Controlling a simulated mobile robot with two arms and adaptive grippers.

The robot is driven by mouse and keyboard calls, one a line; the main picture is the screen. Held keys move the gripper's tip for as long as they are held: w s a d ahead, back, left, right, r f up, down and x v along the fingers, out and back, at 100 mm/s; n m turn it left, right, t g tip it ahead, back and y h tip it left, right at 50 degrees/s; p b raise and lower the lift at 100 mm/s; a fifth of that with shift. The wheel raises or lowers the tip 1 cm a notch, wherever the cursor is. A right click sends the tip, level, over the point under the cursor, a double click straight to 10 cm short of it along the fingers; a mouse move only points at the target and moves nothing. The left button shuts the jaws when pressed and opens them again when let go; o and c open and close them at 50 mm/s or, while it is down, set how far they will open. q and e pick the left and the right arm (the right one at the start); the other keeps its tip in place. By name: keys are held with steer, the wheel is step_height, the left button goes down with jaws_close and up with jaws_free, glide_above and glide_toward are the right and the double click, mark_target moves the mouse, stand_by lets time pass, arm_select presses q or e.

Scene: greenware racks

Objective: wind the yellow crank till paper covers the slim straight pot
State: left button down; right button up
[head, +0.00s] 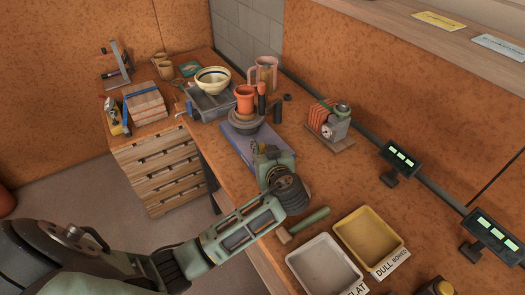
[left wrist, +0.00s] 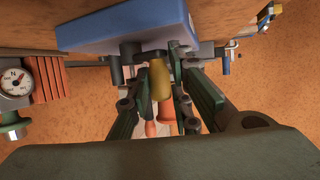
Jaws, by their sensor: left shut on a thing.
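My left gripper (head: 268,155) is low over the workbench at a blue-violet base (head: 240,148). In the left wrist view the fingers (left wrist: 158,95) are closed around the yellow crank handle (left wrist: 160,78), under the blue base (left wrist: 120,25) as pictured. In the head view the gripper hides the crank. Behind it an orange pot (head: 245,98) stands on a dark round stand (head: 248,123), with a slim dark upright cylinder (head: 262,100) beside it. I cannot tell which is the slim straight pot, and I cannot make out any paper. My right gripper is out of view.
A dial device with red slabs (head: 328,120) is to the right. A green-handled mallet (head: 303,223), white bin (head: 322,268) and yellow bin (head: 368,238) lie nearer.

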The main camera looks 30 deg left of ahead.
arm_select(q)
steer(key=shift+w+d+r+t, duration=0.1)
steer(key=shift+d+r+t, duration=0.05)
steer(key=shift+t, duration=0.15)
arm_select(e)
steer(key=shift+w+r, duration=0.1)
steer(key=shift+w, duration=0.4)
arm_select(q)
steer(key=shift+m+h, duration=0.4)
